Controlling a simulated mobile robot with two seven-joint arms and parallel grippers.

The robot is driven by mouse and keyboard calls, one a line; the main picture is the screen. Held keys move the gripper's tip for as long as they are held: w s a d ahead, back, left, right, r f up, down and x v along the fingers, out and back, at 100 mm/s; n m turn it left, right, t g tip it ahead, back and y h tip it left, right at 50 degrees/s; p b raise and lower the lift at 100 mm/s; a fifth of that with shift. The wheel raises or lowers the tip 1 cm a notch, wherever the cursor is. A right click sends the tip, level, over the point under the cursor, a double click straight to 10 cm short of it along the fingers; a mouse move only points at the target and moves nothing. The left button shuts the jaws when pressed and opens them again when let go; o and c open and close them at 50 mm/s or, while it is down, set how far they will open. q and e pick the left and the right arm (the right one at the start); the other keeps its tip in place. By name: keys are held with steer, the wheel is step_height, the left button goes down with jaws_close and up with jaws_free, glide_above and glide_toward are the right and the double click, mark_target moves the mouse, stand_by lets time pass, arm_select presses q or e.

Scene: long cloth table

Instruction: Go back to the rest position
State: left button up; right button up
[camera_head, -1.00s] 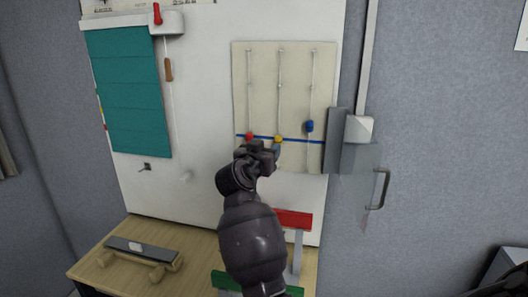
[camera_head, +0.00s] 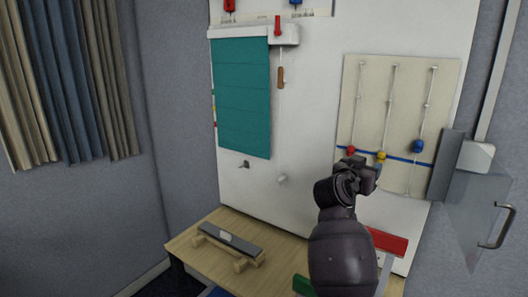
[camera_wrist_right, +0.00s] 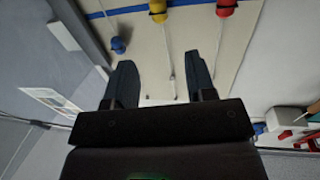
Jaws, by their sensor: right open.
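My right gripper (camera_head: 362,170) is in front of the lower part of the cream bead panel (camera_head: 362,95) in the head view. In the right wrist view its two dark fingers (camera_wrist_right: 160,88) are spread apart with nothing between them. The panel holds a red bead (camera_head: 351,150), a yellow bead (camera_head: 381,156) and a blue bead (camera_head: 417,146) on vertical cords. My left gripper is not in view.
A wooden table (camera_head: 205,262) stands below the white board (camera_head: 310,130) and bears a grey bar on a wooden stand (camera_head: 232,242). A red block (camera_head: 388,241) is close to my right arm. A clear panel with a handle (camera_head: 495,228) projects at the right. Curtains (camera_head: 70,80) hang at the left.

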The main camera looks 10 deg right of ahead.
steer(key=w+a+r+n+t+y, duration=0.1)
steer(key=w+a+n+t+y, duration=0.3)
steer(key=a+n+t+y, duration=0.15)
steer(key=s+a+f+n+t+y, duration=0.1)
steer(key=s+a+f+n+y, duration=0.2)
steer(key=f, duration=0.3)
steer(key=s+a+f+n+t+y, duration=0.2)
steer(key=a+f+n+y, duration=0.15)
steer(key=f, duration=0.35)
steer(key=s+a+f+g+y, duration=0.1)
steer(key=s+f+g, duration=0.5)
steer(key=s+f, duration=2.1)
steer(key=shift+s+a+f+y, duration=0.25)
steer(key=shift+s+f+y, duration=0.05)
steer(key=shift+s+y, duration=0.65)
steer(key=shift+d+g, duration=0.1)
steer(key=shift+g, duration=0.15)
